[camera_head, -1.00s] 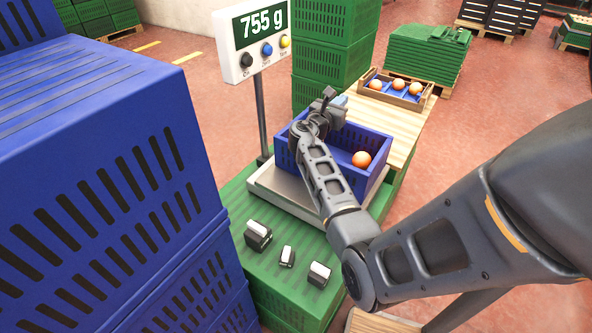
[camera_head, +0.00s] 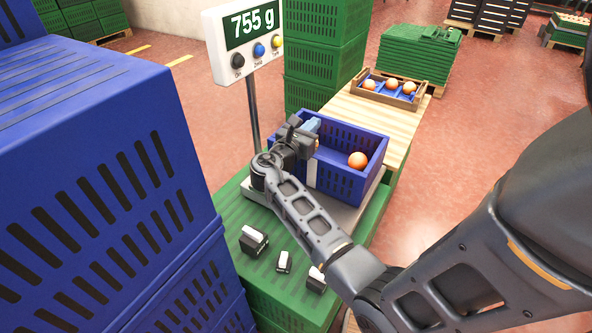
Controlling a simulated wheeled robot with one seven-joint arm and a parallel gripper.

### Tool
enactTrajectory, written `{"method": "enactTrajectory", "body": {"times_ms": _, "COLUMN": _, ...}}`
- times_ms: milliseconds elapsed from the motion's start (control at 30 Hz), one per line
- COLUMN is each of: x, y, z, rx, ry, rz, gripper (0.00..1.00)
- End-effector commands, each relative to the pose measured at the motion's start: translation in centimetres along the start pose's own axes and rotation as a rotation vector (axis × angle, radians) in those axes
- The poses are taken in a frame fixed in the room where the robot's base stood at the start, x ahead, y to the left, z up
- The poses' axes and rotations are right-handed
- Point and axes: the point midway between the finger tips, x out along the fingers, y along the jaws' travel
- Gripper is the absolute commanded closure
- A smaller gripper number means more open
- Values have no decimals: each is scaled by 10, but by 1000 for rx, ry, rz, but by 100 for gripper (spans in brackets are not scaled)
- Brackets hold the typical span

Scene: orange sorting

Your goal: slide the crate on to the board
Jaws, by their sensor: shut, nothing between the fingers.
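The blue crate (camera_head: 345,180) stands upright on the scale's pale platform (camera_head: 258,202), with an orange (camera_head: 357,160) inside near its right end. The wooden board (camera_head: 398,118) lies behind and to the right of the crate, level with its far side. My gripper (camera_head: 312,126) is at the crate's left end, close to or over its left wall. The fingers look shut; the wrist hides part of that wall, and I cannot tell whether they touch it.
The scale display (camera_head: 245,38) on its post reads 755 g. A wooden tray with oranges (camera_head: 388,92) sits at the board's far end. Weights (camera_head: 253,241) lie on the green base in front. Blue crates (camera_head: 95,170) stack at the left, green crates (camera_head: 322,50) behind the scale.

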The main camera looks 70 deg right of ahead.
Motion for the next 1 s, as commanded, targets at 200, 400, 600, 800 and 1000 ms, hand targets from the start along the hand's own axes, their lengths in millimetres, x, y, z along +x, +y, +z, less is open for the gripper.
{"method": "enactTrajectory", "body": {"times_ms": 200, "x": -45, "y": 0, "z": 0, "rx": 0, "ry": 0, "rz": 4, "gripper": 100}}
{"method": "enactTrajectory", "body": {"times_ms": 400, "x": -84, "y": 1, "z": 0, "rx": 0, "ry": 1, "rz": 4, "gripper": 100}}
{"method": "enactTrajectory", "body": {"times_ms": 600, "x": -93, "y": 0, "z": -33, "rx": -4, "ry": 0, "rz": -1, "gripper": 100}}
{"method": "enactTrajectory", "body": {"times_ms": 800, "x": -92, "y": 0, "z": -71, "rx": -3, "ry": 0, "rz": -1, "gripper": 100}}
{"method": "enactTrajectory", "body": {"times_ms": 1000, "x": -92, "y": 0, "z": -98, "rx": -1, "ry": 0, "rz": -1, "gripper": 100}}
